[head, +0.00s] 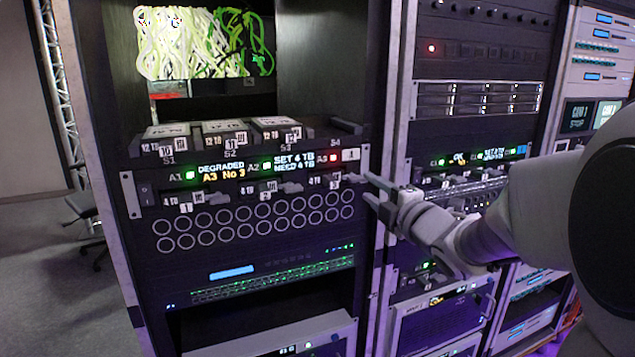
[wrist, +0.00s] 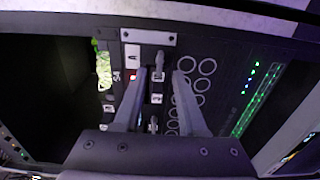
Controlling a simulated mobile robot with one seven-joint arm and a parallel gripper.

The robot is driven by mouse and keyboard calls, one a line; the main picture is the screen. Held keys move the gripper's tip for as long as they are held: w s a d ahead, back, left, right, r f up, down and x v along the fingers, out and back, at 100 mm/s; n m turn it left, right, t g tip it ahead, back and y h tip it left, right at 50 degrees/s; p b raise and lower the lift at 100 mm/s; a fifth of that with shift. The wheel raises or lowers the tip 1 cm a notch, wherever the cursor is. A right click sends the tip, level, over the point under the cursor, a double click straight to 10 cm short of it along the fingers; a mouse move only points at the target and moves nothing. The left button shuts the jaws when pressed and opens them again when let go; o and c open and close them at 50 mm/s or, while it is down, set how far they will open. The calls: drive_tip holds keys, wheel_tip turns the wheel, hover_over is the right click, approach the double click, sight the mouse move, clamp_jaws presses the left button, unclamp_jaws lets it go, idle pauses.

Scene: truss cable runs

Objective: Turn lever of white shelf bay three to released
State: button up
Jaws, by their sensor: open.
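The shelf unit (head: 125,190) is a dark front with pale end plates in the left rack, with bays A1, A2 and A3 side by side. Bay three is at its right end, with a red light (head: 334,157) and a white tag 3 (head: 333,182). Its grey lever (head: 322,174) lies along the front; in the wrist view the lever (wrist: 160,64) shows between my fingertips. My gripper (head: 369,188) is open, just right of the lever in the head view; the wrist view shows its two fingers (wrist: 161,76) apart on either side of the lever. Contact cannot be told.
Drives marked 12 TB (head: 222,128) sit on the ledge above. The display (head: 222,172) reads DEGRADED, A3 No 3. A panel of round holes (head: 250,222) lies below the bays. The rack post (head: 391,130) stands close beside my gripper. Another rack (head: 470,60) stands right.

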sight(359, 181)
drive_tip(key=x, duration=0.5)
drive_tip(key=shift+s, duration=0.1)
clamp_jaws()
